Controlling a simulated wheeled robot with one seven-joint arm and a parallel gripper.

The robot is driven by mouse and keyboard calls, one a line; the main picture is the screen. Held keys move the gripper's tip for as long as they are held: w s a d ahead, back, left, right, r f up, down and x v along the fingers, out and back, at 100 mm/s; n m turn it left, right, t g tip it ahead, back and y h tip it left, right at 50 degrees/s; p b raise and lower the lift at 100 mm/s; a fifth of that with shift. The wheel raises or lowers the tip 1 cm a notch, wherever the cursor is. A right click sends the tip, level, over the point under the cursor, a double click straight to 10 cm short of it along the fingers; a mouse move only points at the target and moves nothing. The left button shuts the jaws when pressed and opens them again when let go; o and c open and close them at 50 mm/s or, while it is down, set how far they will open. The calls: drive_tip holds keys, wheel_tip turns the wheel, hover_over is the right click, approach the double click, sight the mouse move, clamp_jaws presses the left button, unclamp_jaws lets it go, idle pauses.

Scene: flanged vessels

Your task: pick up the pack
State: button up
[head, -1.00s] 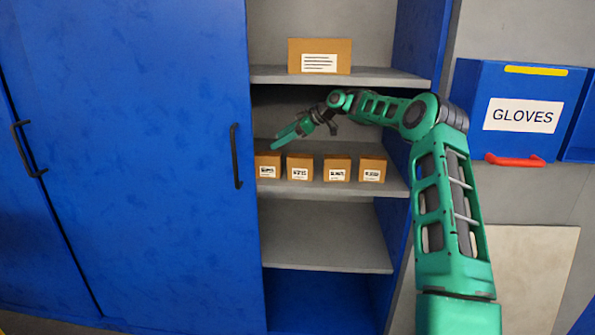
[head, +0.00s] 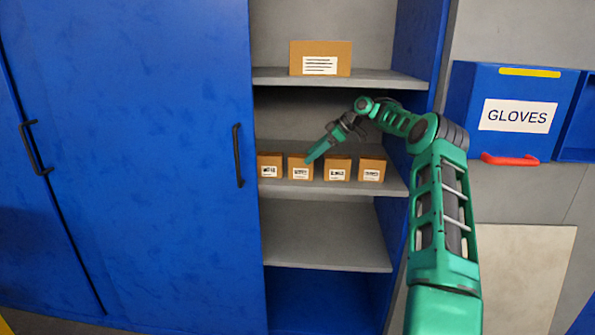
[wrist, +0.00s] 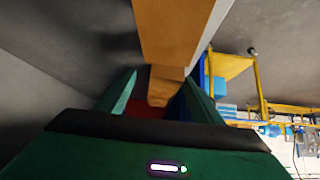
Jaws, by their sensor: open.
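Several small brown packs with white labels stand in a row on the middle shelf in the head view: a far-left pack (head: 269,166), a second (head: 300,168), a third (head: 338,169) and a far-right one (head: 371,170). My gripper (head: 311,158) points down and left, its tips at the upper right of the second pack, overlapping it in the picture. In the wrist view my gripper (wrist: 160,78) is open, and a brown pack face (wrist: 172,30) fills the top middle, with more brown faces between the fingers. Contact cannot be told.
A larger brown box (head: 320,59) stands on the shelf above (head: 380,77). The lower shelf (head: 330,240) is empty. A blue sliding door (head: 150,200) closes off the left side. A blue GLOVES bin (head: 515,90) hangs at the right.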

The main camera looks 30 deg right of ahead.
sight(302, 167)
drive_tip(key=shift+s+x, duration=0.2)
drive_tip(key=shift+x, duration=1.95)
drive_tip(key=shift+a, duration=0.2)
drive_tip(key=c, duration=1.2)
drive_tip(key=shift+r, duration=0.1)
